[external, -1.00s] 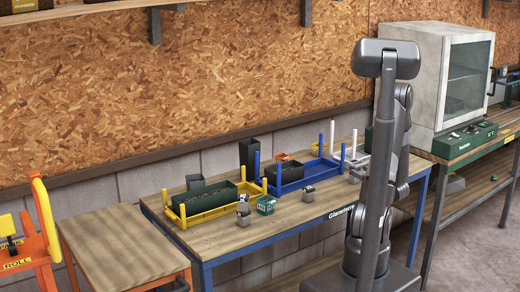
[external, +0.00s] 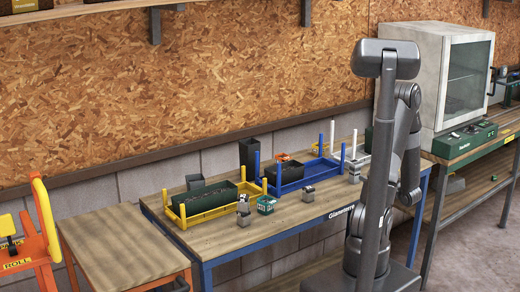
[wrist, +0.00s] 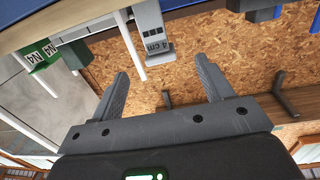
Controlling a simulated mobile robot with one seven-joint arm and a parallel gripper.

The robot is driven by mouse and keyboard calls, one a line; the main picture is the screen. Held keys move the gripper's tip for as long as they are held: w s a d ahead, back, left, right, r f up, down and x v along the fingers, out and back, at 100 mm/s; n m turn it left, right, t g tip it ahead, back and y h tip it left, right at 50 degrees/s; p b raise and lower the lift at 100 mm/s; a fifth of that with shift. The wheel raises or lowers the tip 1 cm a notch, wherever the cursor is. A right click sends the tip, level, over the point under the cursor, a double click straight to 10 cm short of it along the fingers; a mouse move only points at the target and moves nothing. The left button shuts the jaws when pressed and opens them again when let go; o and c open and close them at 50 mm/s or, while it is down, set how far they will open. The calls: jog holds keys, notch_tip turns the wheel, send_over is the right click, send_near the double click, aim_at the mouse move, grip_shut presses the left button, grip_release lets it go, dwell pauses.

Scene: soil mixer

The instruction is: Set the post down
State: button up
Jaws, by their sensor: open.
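My gripper (wrist: 161,66) is open in the wrist view, with a finger on each side and nothing between the fingers. The wrist view is turned over, so the post points down the picture. In the external view, white posts stand at the right of the bench, one at the back (external: 355,143). Blue posts (external: 257,165) stand at corners of the blue tray (external: 298,183). My column hides part of the bench, and I cannot make out my gripper there.
A yellow tray (external: 208,215) holds a dark green box (external: 205,196). A grey block (external: 243,214), a green crate (external: 266,206) and another grey block (external: 308,194) stand near the bench's front edge. The front left bench top (external: 220,236) is clear.

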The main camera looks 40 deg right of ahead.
aim_at(346, 162)
notch_tip(346, 162, up, 6)
jog(key=w+g, duration=0.3)
jog(key=g, duration=0.1)
jog(key=x, duration=0.5)
jog(key=shift+w+d+f, duration=0.15)
jog(key=shift+d+f, duration=0.1)
jog(key=shift+d, duration=0.15)
jog(key=shift+a+f+x, duration=0.1)
jog(key=shift+f+x, duration=0.1)
jog(key=shift+x, duration=1.1)
jog(key=shift+a+f+x, duration=0.1)
jog(key=shift+f+x, duration=0.1)
jog(key=shift+x, duration=1.1)
jog(key=shift+c, duration=0.4)
jog(key=shift+s, duration=0.2)
jog(key=c, duration=1.1)
jog(key=shift+r, duration=0.1)
